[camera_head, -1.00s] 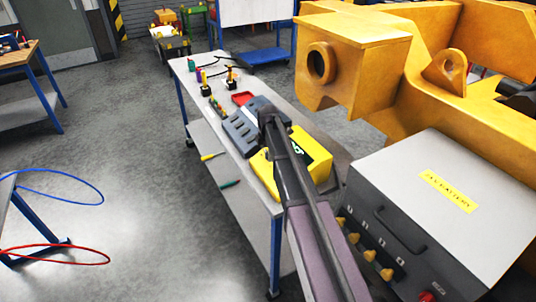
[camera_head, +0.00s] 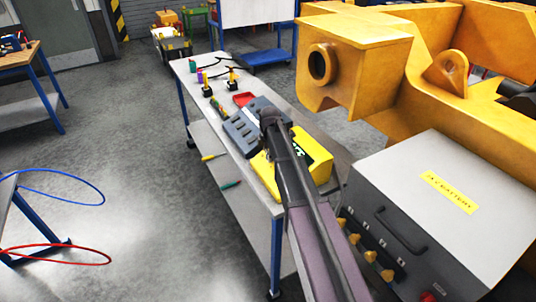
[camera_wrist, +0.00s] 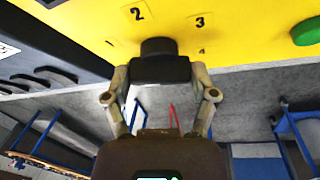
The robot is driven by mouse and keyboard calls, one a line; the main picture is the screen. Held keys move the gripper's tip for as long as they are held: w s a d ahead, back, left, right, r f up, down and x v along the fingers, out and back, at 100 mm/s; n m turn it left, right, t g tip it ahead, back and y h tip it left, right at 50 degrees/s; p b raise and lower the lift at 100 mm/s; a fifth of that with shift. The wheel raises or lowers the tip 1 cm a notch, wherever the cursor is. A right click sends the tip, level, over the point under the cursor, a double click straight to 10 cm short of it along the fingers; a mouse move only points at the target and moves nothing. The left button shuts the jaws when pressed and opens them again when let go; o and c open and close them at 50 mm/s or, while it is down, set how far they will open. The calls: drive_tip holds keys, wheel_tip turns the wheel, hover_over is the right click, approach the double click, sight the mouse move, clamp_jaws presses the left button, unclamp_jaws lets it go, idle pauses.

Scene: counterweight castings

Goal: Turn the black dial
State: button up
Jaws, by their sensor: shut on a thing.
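The black dial (camera_wrist: 158,46) sits on a yellow panel (camera_wrist: 235,30) marked with the numbers 1 to 4, in the wrist view. My gripper (camera_wrist: 160,70) has its two fingers closed on the dial from below in that view, and its dark pads hide much of it. The dial's pointer is not visible, so I cannot tell which number it faces. In the head view the yellow box (camera_head: 315,152) stands on the bench, and my arm crosses in front of it, hiding the dial and my fingertips.
A green button (camera_wrist: 307,31) is on the panel to the right. A grey slotted block (camera_head: 241,134) stands left of the yellow box on the bench (camera_head: 250,195). A grey battery box (camera_head: 440,185) is close on the right, beneath yellow castings (camera_head: 355,65).

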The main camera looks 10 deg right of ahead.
drive_tip(key=m+t, duration=0.2)
drive_tip(key=m, duration=0.1)
drive_tip(key=shift+b, duration=0.35)
drive_tip(key=m+t+b, duration=0.1)
drive_tip(key=m, duration=0.2)
drive_tip(key=shift+f+m+t+h, duration=0.1)
drive_tip(key=shift+m+t+h, duration=0.3)
drive_tip(key=m+t+h+b, duration=0.1)
drive_tip(key=m, duration=0.2)
drive_tip(key=shift+m, duration=0.4)
drive_tip(key=shift+w+m+t+h+b, duration=0.1)
drive_tip(key=shift+m+t+h+b, duration=0.6)
drive_tip(key=shift+m, duration=0.7)
drive_tip(key=o, duration=1)
